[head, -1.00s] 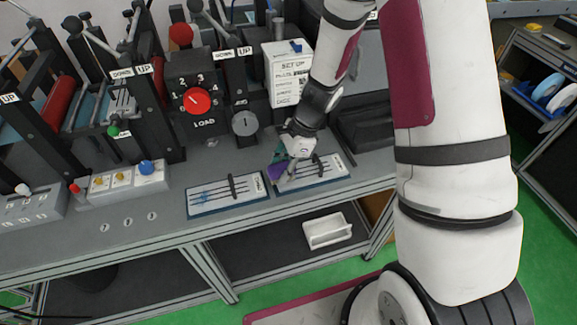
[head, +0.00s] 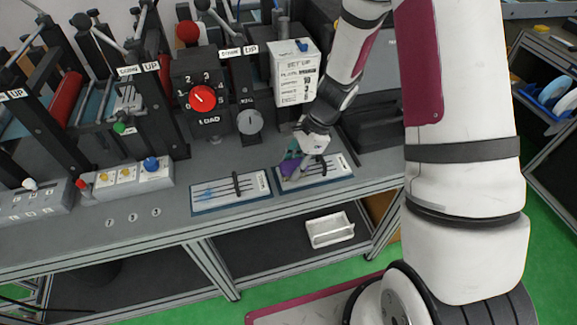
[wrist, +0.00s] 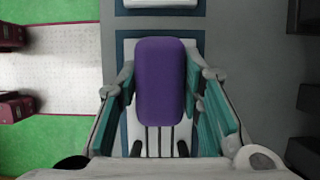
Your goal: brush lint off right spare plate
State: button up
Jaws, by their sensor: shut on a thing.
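The right spare plate (head: 338,167) lies flat on the grey bench, white with dark lines and a blue edge. It also shows beneath my gripper in the wrist view (wrist: 129,48). My gripper (wrist: 160,100) has teal fingers and is shut on a purple brush (wrist: 160,75), one finger on each side. In the head view my gripper (head: 296,158) is over the left part of this plate, with the brush (head: 287,168) low at its left end. The brush's underside is hidden, so I cannot tell whether it touches. Lint on this plate is not discernible.
The left spare plate (head: 205,205) lies beside it, with light-blue specks at its left end. Behind stand the load-dial box (head: 203,121) and a white set-up box (head: 296,90). A white tray (head: 330,230) sits on the lower shelf. The bench front is clear.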

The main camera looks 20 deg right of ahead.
jog(key=shift+d+f, duration=0.15)
jog(key=shift+d, duration=1.65)
jog(key=shift+r+p, duration=1.25)
jog(key=shift+r, duration=1.8)
jog(key=shift+r+p, duration=0.6)
jog(key=shift+r, duration=0.95)
